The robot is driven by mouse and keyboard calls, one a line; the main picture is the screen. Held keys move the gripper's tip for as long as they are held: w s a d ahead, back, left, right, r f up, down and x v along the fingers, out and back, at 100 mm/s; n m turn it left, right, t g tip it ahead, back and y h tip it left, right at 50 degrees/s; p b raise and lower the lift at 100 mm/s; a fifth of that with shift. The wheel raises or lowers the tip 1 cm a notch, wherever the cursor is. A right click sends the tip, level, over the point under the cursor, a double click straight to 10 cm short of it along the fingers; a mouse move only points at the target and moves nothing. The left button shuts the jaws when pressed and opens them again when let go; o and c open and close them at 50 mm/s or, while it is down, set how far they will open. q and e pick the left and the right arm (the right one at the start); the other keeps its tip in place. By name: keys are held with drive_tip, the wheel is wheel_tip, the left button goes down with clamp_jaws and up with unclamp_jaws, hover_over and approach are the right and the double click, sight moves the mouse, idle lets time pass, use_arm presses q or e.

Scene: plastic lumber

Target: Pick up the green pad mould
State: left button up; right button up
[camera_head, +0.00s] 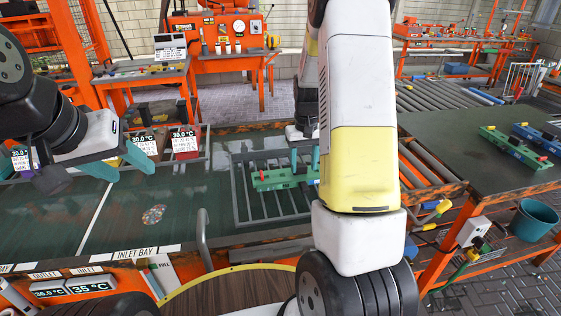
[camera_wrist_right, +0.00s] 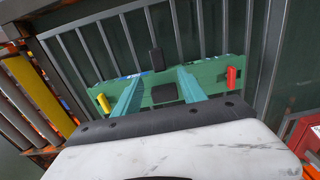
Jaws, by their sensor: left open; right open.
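The green pad mould (camera_head: 272,180) lies on a grey slatted rack on the dark green bench, partly hidden behind my right arm. In the right wrist view the green mould (camera_wrist_right: 215,77) is a long bar with a yellow peg at its left end, a red peg at its right end and black blocks near its middle. My right gripper (camera_wrist_right: 158,82) is open, with its two teal fingers reaching over the middle of the bar; I cannot tell whether they touch it. My left gripper (camera_head: 130,172) is open and empty above the left part of the bench.
The grey rack (camera_head: 240,205) has raised bars around the mould. Another green mould (camera_head: 515,148) and a blue one (camera_head: 537,136) lie on the right table (camera_head: 455,150). A teal bucket (camera_head: 534,220) stands at right. Display boxes (camera_head: 184,142) line the bench's back edge.

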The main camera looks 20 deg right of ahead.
sight(304, 184)
drive_tip(key=f, duration=0.4)
drive_tip(key=s+f, duration=0.1)
drive_tip(key=f, duration=0.2)
clamp_jaws()
drive_tip(key=shift+w+r, duration=0.1)
idle(1.2)
